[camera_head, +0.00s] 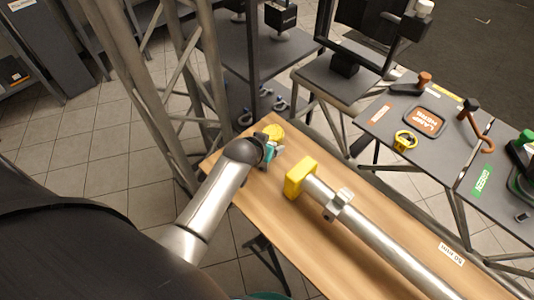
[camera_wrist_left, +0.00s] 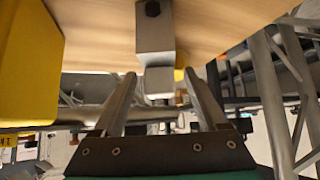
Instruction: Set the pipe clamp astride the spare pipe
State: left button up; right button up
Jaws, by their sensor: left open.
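The spare pipe (camera_head: 387,241) is a long silver tube lying slantwise over the wooden table, its far end in a yellow block (camera_head: 299,178). A silver clamp (camera_head: 339,204) sits around the pipe a little way from that block, with a small tab hanging at its side. My left gripper (camera_head: 269,153) is beyond the yellow block, by a round yellow piece (camera_head: 274,132). In the left wrist view the fingers (camera_wrist_left: 159,77) are apart, with a grey metal block (camera_wrist_left: 154,45) with a black bolt in line between them; contact cannot be told. My right gripper is not in view.
A dark bench (camera_head: 423,140) at the right holds a yellow ring (camera_head: 405,140) and tools. A truss post (camera_head: 152,100) stands at the left.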

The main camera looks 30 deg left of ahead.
pick_arm(q)
jog(key=shift+x, duration=0.85)
grip_shut()
